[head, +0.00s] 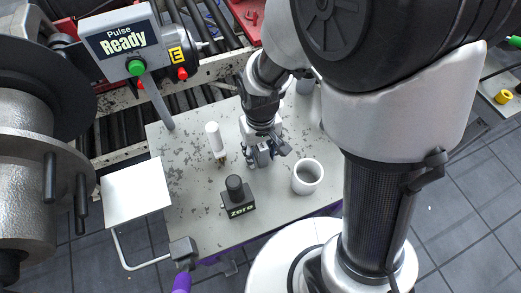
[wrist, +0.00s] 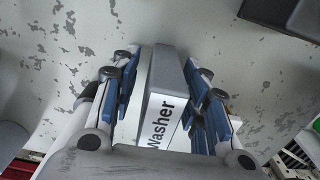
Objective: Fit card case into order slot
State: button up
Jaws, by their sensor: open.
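My gripper (head: 265,154) is low over the speckled table (head: 190,180), between the white cylinder and the white cup. In the wrist view its blue-padded fingers (wrist: 163,68) are open, one on each side of a grey-topped box with a white face (wrist: 165,122) reading "Washer". I cannot tell whether the pads touch it. The fingers and palm hide part of the box, and I cannot tell whether it is the card case. I cannot make out the order slot.
A black "Zero" block with a knob (head: 238,200) stands in front of the gripper. A white cup (head: 307,176) is right, a white cylinder (head: 215,140) left. A "Pulse Ready" display (head: 124,42) stands on a post at the back left. A white panel (head: 137,195) adjoins the table's left edge.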

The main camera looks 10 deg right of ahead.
notch_tip(320, 180, up, 11)
jog(key=p, duration=0.4)
jog(key=shift+r, duration=0.2)
jog(key=shift+d+r, duration=0.1)
jog(key=shift+r, duration=0.6)
jog(key=s+d+r+m+t, duration=0.3)
jog(key=s+d+r+t, duration=0.1)
jog(key=s+d+r, duration=0.5)
notch_tip(320, 180, up, 4)
jog(key=s, duration=0.2)
jog(key=shift+s+f+t, duration=0.2)
jog(key=shift+s+t, duration=0.1)
jog(key=shift+s, duration=0.1)
jog(key=shift+o, duration=0.5)
jog(key=shift+s+d, duration=0.15)
jog(key=n+g+p, duration=0.3)
jog(key=g+p, duration=0.2)
jog(key=p, duration=0.5)
send_over(260, 150)
jog(key=w, duration=0.2)
notch_tip(260, 150, down, 3)
jog(key=f+b, duration=0.1)
jog(key=f, duration=0.5)
jog(key=f+b, duration=0.2)
jog(key=f, duration=0.4)
jog(key=shift+w+f, duration=0.2)
jog(key=shift+f, duration=0.05)
jog(key=shift+d+f+b, duration=0.15)
jog(key=shift+f+b, duration=0.85)
jog(key=shift+f, duration=1.7)
